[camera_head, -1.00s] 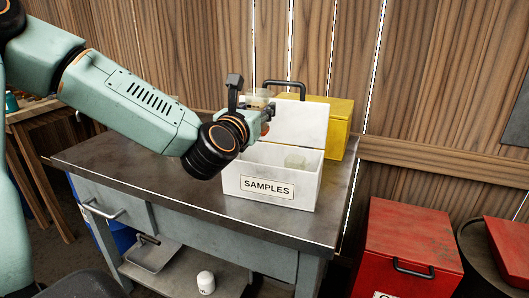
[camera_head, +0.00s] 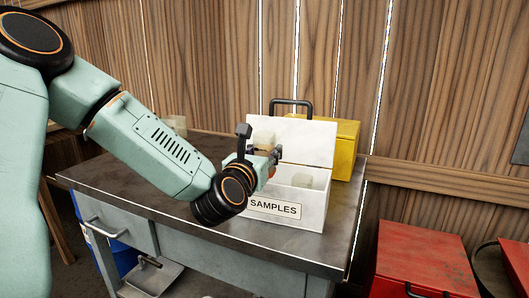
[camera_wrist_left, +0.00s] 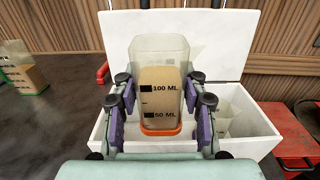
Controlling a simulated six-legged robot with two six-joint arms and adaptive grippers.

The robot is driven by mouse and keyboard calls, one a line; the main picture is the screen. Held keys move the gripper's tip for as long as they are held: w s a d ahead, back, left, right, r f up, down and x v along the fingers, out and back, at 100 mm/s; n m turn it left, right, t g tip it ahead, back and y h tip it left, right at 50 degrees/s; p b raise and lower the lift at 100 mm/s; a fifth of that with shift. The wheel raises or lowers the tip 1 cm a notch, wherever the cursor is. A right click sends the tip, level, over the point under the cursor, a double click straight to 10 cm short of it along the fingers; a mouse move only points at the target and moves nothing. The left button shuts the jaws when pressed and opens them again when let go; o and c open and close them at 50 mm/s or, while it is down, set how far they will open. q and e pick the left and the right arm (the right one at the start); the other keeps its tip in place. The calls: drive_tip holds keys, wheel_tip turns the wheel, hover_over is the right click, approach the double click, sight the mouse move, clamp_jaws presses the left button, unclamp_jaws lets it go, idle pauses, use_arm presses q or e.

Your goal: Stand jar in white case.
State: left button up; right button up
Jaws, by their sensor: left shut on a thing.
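My left gripper (camera_head: 265,160) is shut on a clear jar (camera_head: 263,137) with tan contents. In the left wrist view the jar (camera_wrist_left: 160,95) stands upright between the fingers (camera_wrist_left: 160,100), with 100 ML and 50 ML marks and an orange-red base. The white case (camera_head: 312,212), labelled SAMPLES, stands on the bench with its lid (camera_head: 310,147) open. The held jar is over the left part of the case; its clearance from the case floor cannot be told. My right gripper is not in view.
A further jar (camera_wrist_left: 25,75) stands on the bench to the left. A yellow box (camera_head: 347,150) is behind the case. A red box (camera_head: 425,255) is at right.

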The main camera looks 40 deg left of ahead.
use_arm(q)
drive_tip(key=shift+w+f, duration=0.15)
drive_tip(key=shift+f, duration=0.15)
drive_tip(key=shift+f+b, duration=0.1)
drive_tip(key=shift+b, duration=0.2)
drive_tip(key=o, duration=1.2)
